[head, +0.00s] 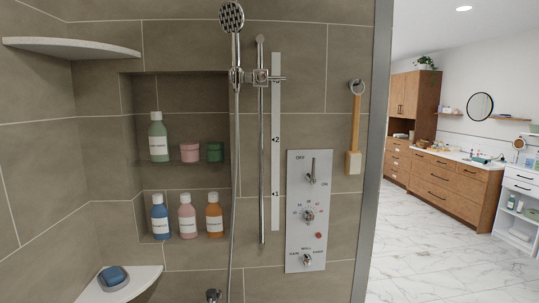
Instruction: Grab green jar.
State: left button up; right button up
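The green jar (215,152) is a small, dark green, lidded jar on the upper glass shelf of the wall niche, at its right end. A pink jar (191,152) stands just left of it. A light green bottle (158,137) with a white label stands farther left on the same shelf. The green jar is in plain view with nothing in front of it. Neither of my grippers shows in the head view.
Below stand a blue bottle (160,216), a pink bottle (187,216) and an orange bottle (214,215). The shower hose (234,190) and riser rail (262,150) hang right of the niche. A corner shelf (140,283) holds a blue soap (113,275). A control panel (307,240) is farther right.

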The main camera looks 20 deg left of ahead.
aim_at(216, 155)
jog(key=z, duration=0.2)
jog(key=i, duration=1.1)
jog(key=u, duration=0.3)
